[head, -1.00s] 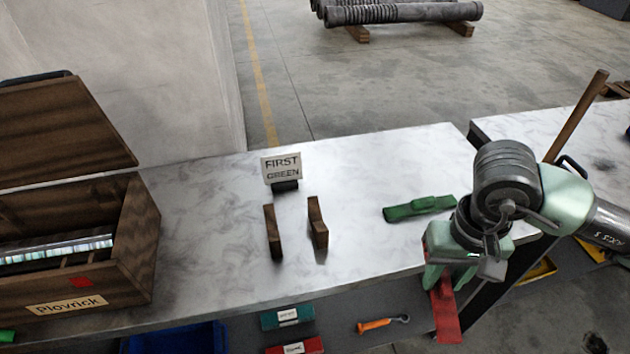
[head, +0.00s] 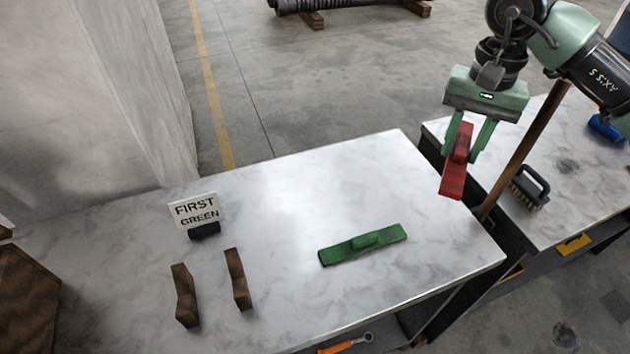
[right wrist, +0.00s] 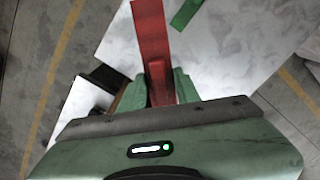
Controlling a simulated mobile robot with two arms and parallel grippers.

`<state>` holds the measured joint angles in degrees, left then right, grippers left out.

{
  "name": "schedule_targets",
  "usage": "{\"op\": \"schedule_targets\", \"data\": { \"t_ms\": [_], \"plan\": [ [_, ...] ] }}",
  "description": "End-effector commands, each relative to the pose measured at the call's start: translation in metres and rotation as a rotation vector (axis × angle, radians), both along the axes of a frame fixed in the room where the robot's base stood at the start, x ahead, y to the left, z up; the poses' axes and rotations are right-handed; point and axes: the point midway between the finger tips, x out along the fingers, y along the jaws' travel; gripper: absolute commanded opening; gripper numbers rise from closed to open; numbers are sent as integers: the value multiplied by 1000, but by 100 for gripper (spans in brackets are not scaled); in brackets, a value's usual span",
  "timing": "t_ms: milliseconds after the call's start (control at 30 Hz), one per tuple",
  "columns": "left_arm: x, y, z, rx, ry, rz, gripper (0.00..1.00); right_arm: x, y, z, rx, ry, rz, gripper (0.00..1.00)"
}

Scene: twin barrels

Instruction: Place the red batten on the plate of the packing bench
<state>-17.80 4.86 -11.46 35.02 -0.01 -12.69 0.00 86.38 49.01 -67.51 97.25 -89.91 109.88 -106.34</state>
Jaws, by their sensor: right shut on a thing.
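The red batten (head: 453,183) hangs tilted in my right gripper (head: 462,150), whose fingers are shut on its raised grip. It is in the air near the right end of the marble-topped bench (head: 330,185), by the gap to a second bench (head: 585,165). In the right wrist view the batten (right wrist: 152,35) extends away from the fingers. A green batten (head: 362,244) with a raised grip lies flat on the nearer bench top. I cannot make out a separate plate or tell which bench is the packing bench. My left gripper is not in view.
A "FIRST GREEN" sign (head: 197,213) stands behind two brown notched blocks (head: 184,296). A brown pole (head: 525,150) rises at the gap between the benches. A brush (head: 530,188) lies on the right bench. The nearer bench top is clear behind the green batten.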

Motion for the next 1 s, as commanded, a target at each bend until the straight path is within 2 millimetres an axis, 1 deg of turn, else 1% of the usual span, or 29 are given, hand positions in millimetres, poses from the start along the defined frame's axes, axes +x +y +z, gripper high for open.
{"op": "schedule_targets", "data": {
  "t_ms": [67,167,267,367,500,600,700,933,1000],
  "plan": [
    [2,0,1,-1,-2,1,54,0,0,-2,0,1,0,0],
    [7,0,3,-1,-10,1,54,-1,0,-14,-1,5,1,0],
    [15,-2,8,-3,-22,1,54,-2,-1,-36,-1,6,1,0],
    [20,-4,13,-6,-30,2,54,-2,0,-64,-2,8,2,0],
    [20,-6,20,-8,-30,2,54,-2,0,-101,-1,6,1,0],
    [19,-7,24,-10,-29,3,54,-1,0,-125,-1,5,0,0],
    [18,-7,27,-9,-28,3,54,-1,0,-144,-1,3,1,0],
    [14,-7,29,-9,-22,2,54,-1,0,-165,-1,3,1,0],
    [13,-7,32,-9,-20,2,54,-1,0,-176,-1,5,1,0]
  ]
}}
